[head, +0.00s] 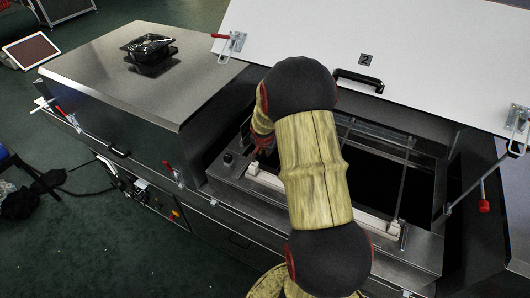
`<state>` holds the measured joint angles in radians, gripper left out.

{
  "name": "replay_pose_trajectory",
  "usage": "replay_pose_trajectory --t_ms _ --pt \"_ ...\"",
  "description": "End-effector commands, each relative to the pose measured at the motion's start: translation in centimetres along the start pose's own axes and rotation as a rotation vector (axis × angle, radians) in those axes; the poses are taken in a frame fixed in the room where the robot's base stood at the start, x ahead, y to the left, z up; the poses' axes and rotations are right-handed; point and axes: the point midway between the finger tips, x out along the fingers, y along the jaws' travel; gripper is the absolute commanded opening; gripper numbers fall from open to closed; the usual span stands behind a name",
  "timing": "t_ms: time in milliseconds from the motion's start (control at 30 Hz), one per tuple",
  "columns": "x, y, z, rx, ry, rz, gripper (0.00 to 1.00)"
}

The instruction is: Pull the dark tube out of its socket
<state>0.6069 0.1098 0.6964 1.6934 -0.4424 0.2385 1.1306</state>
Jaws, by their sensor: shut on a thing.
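My arm stands across the middle of the head view and covers part of the open dryer bay (365,160). My gripper and its fingertips are hidden behind the arm, so what they hold does not show. I cannot make out the dark tube for certain. A pale strip with light end blocks (393,228) runs along the near side of the bay, partly behind my arm. Thin rails cross the dark inside of the bay.
The white lid marked 2 (425,50) is raised behind the bay, with a black handle (359,81). A closed steel housing (140,75) with a fan (148,45) stands at left. Red-handled latches (484,206) stick out around the bay. Green floor (120,245) is open at front left.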

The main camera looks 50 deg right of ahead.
Motion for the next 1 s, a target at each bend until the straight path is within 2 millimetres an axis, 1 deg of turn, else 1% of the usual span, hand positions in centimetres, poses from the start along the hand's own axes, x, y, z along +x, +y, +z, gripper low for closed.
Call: replay_pose_trajectory --t_ms 267,700,1000 --pt "-0.3 -0.1 -0.2 0.000 0.001 -0.001 0.00" --pt "-1.7 -0.4 -0.7 0.001 0.000 0.000 0.00" --pt "-1.8 -0.4 -0.8 0.000 0.001 -0.001 0.00"
